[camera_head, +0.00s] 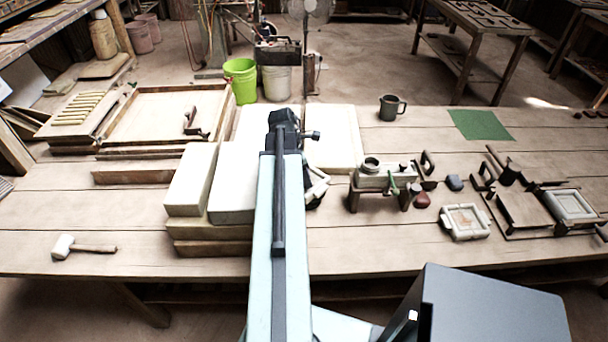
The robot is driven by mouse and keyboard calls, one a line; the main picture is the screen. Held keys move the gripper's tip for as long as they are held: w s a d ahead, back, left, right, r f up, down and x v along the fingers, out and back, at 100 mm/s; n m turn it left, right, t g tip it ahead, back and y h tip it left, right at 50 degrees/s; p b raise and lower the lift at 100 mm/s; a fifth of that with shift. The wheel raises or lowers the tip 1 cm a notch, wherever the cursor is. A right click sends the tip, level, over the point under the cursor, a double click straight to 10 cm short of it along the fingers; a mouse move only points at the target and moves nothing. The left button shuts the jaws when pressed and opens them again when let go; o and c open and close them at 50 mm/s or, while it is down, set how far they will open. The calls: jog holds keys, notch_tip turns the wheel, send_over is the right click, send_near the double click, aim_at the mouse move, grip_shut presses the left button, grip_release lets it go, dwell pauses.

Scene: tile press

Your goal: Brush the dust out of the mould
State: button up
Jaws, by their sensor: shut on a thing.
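My gripper (317,188) is right of my raised arm, over the middle of the table, and partly hidden by it. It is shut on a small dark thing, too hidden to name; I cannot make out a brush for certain. A pale square frame (466,221) with a shallow hollow, which looks like a mould, lies on the table to the right, apart from my gripper. Another pale square frame (570,205) sits on the wooden press (525,208) at the far right. Dust is too fine to see in either.
Pale blocks (192,180) are stacked left of my arm. A small wooden stand (380,190) with a green-handled thing (395,187) stands between my gripper and the frames. A mallet (80,246) lies at left, a dark mug (391,107) at the back.

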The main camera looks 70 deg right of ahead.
jog(key=shift+s+d+r, duration=0.1)
jog(key=shift+s+d, duration=0.3)
jog(key=shift+d, duration=0.45)
jog(key=shift+s+d, duration=0.35)
jog(key=shift+d, duration=0.5)
jog(key=shift+a, duration=0.15)
